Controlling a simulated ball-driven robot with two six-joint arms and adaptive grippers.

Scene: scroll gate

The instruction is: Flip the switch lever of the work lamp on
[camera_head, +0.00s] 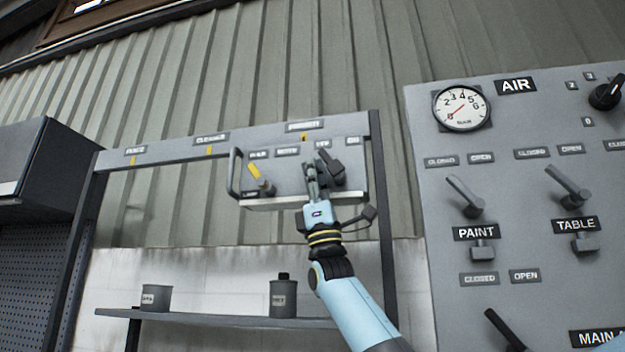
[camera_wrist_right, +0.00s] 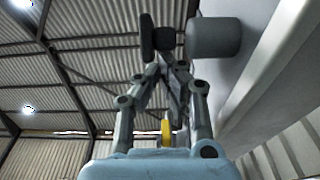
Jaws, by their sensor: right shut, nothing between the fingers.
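A grey box-like unit with a side handle (camera_head: 233,173), which looks like the work lamp, hangs on the rack; its labels are too small to read surely. A lever with a yellow tip (camera_head: 255,173) sits on its left part, tilted up and left. A dark knob (camera_head: 331,170) sits on its right part. My right gripper (camera_head: 312,166) is shut and empty in front of the unit, just left of the dark knob and right of the yellow lever; contact cannot be told. The right wrist view shows its closed fingertips (camera_wrist_right: 155,37) beside a grey cylinder (camera_wrist_right: 213,37). My left gripper is out of view.
On the right stands an air panel (camera_head: 420,215) with a gauge (camera_head: 462,107) and several levers. A shelf (camera_head: 215,319) below holds two grey cans (camera_head: 156,298) (camera_head: 284,298). A dark cabinet (camera_head: 45,160) is at left. Open space lies between the unit and the shelf.

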